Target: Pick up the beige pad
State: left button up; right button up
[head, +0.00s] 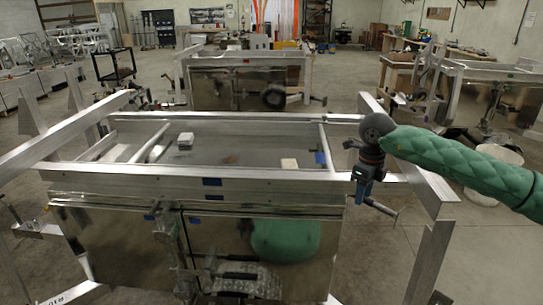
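The beige pad (289,164) is a small pale block in the right half of the trailer's recessed bed, behind the front rail. My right gripper (362,193) hangs pointing down at the right end of the front rail, to the right of the pad and apart from it. Its fingers are small and dark, and I cannot tell whether they are open or shut. My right arm comes in from the right in a green quilted sleeve. My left gripper is not in view.
The aluminium trailer frame (130,178) has raised rails around the bed. A pale grey-white block (185,139) lies further left in the bed. A blue piece (319,157) is near the right crossbar. More trailers stand behind, with open concrete floor between.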

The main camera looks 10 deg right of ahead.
aim_at(286, 164)
jog(key=i+l+u, duration=0.15)
jog(key=l+u, duration=0.35)
jog(key=l, duration=0.55)
jog(key=l+u, duration=0.5)
jog(key=l, duration=0.55)
jog(key=l+u, duration=0.65)
jog(key=l, duration=0.2)
jog(key=i, duration=0.05)
